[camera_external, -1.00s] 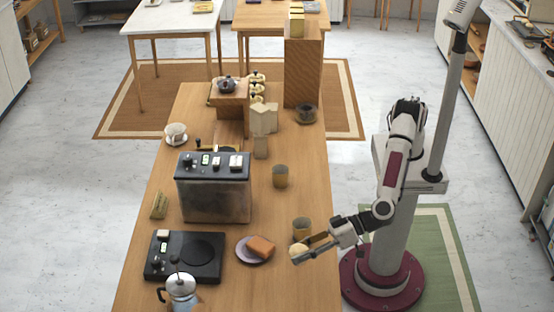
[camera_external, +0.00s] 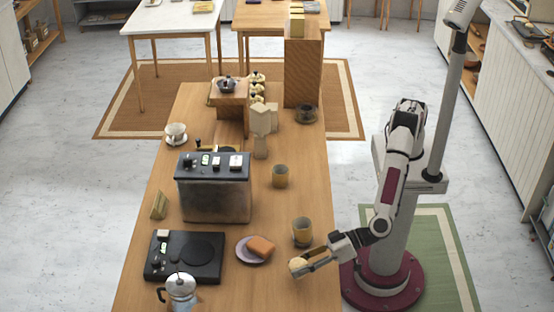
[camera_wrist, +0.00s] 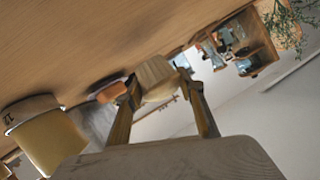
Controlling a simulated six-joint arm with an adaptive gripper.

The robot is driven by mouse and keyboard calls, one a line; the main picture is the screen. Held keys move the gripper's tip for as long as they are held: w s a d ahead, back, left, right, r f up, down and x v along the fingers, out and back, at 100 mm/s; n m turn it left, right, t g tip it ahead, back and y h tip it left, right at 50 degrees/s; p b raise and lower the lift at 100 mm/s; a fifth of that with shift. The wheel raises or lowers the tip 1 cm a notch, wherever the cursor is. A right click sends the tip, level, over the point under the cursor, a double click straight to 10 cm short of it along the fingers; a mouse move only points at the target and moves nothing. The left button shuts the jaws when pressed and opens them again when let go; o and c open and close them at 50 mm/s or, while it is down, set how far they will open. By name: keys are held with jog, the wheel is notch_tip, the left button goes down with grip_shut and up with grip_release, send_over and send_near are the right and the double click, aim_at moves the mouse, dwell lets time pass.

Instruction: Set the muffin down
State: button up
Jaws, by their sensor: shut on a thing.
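My gripper (camera_external: 304,266) is low over the near right part of the wooden table, its jaws shut on the muffin (camera_external: 297,267). The muffin is small, round and pale beige. In the wrist view the two wooden-looking fingers of my gripper (camera_wrist: 160,98) sit on either side of the pale muffin (camera_wrist: 155,78). The views do not show clearly whether the muffin touches the tabletop (camera_external: 270,292). A purple plate (camera_external: 240,256) with an orange-brown cake (camera_external: 261,247) lies to the left of the muffin, apart from it.
A tan cup (camera_external: 302,232) stands close behind the gripper, and another cup (camera_external: 280,176) is farther back. A black hot plate (camera_external: 184,257) and a metal coffee pot (camera_external: 180,291) are at left. An espresso machine (camera_external: 213,190) is behind. Bare wood lies in front of the muffin.

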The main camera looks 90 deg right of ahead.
jog(key=shift+f, duration=1.7)
jog(key=shift+f, duration=0.2)
jog(key=o, duration=1.1)
jog(key=shift+r, duration=0.25)
jog(key=shift+v, duration=6)
jog(key=shift+f, duration=0.1)
